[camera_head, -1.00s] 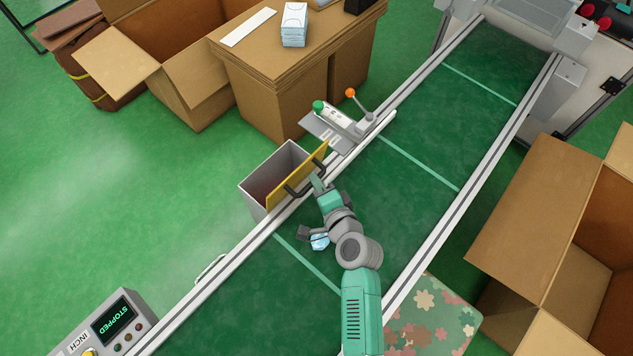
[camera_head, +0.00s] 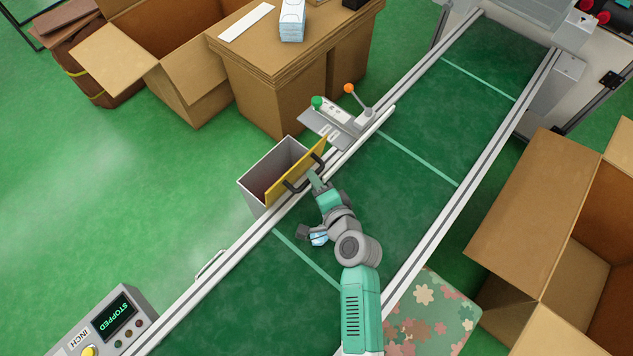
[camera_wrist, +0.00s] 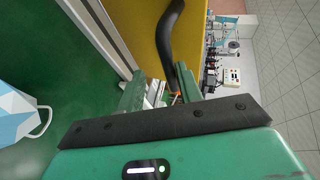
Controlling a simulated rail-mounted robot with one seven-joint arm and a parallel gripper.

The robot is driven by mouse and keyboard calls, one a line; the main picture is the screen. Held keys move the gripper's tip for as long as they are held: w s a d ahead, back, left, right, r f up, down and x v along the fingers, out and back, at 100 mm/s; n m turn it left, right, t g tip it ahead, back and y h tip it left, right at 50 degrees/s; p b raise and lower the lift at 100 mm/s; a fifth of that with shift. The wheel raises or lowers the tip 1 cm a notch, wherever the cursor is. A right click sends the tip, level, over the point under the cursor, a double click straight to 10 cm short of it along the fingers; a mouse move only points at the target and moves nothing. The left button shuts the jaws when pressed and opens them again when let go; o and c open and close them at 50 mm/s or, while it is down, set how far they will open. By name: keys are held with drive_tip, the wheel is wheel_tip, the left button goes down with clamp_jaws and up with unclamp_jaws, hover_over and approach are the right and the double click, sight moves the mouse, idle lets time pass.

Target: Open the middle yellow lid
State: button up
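The yellow lid (camera_head: 290,177) stands raised at a steep tilt on the belt side of a grey bin (camera_head: 253,195), whose top is open. The lid's black handle (camera_head: 296,186) faces the belt. In the wrist view the yellow lid (camera_wrist: 148,22) and its curved black handle (camera_wrist: 165,42) fill the upper middle. My gripper (camera_head: 314,177) is on the belt side of the lid, close to the handle. Its two green fingers (camera_wrist: 160,92) look apart, with background showing between them. I cannot tell whether a finger touches the handle. No other yellow lid is in view.
A pale blue mask (camera_head: 319,238) lies on the green belt (camera_head: 400,190), partly under my arm. A small lever device (camera_head: 340,118) stands on the rail beyond the bin. A control box (camera_head: 110,325) reads STOPPED. Cardboard boxes (camera_head: 560,215) stand on both sides.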

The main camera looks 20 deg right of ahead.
drive_tip(key=shift+s, duration=0.1)
drive_tip(key=p+v, duration=0.2)
drive_tip(key=v, duration=0.5)
drive_tip(key=shift+s+p, duration=0.35)
drive_tip(key=shift+r, duration=0.1)
